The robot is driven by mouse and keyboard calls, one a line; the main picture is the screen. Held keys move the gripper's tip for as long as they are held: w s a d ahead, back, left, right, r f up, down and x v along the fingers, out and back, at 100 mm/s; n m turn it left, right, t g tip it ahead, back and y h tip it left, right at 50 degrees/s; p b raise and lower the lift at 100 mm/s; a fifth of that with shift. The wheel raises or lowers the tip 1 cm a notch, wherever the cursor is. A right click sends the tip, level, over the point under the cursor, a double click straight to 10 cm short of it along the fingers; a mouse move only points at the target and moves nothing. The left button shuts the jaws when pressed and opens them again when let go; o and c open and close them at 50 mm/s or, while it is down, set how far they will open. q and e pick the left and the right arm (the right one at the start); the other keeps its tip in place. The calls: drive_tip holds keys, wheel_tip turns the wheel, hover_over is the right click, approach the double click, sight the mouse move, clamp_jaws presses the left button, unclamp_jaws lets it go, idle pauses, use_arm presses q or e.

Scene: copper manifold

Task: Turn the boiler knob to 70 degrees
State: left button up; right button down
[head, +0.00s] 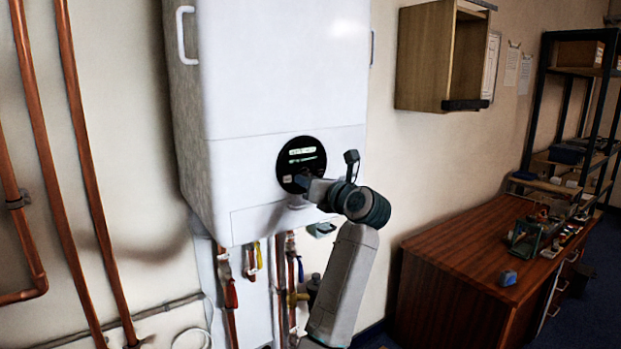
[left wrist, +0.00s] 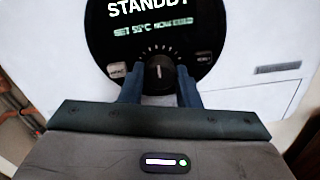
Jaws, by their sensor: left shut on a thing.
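The white boiler (head: 265,75) hangs on the wall, with a round black panel (head: 287,160) low on its front. In the left wrist view the panel's display (left wrist: 150,12) reads STANDBY, with a smaller line that looks like SET 55°C NOW COLD. Below it is the dark boiler knob (left wrist: 159,72), its pale pointer mark pointing about straight up among tick marks. My left gripper (head: 304,182) is at the lower part of the panel. Its two blue fingers (left wrist: 159,82) stand on either side of the knob, shut on it. My right gripper is not in view.
Copper pipes (head: 75,120) run down the left wall. Pipes and valves with red and yellow handles (head: 231,292) hang beneath the boiler. An open wooden cabinet (head: 425,60) is on the wall at right, above a wooden desk (head: 450,250) with small items.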

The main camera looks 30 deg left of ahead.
use_arm(q)
drive_tip(key=shift+r+m+p, duration=0.1)
drive_tip(key=shift+m+p, duration=3.95)
drive_tip(key=shift+m, duration=0.95)
drive_tip(key=o, duration=0.7)
drive_tip(key=shift+d, duration=0.1)
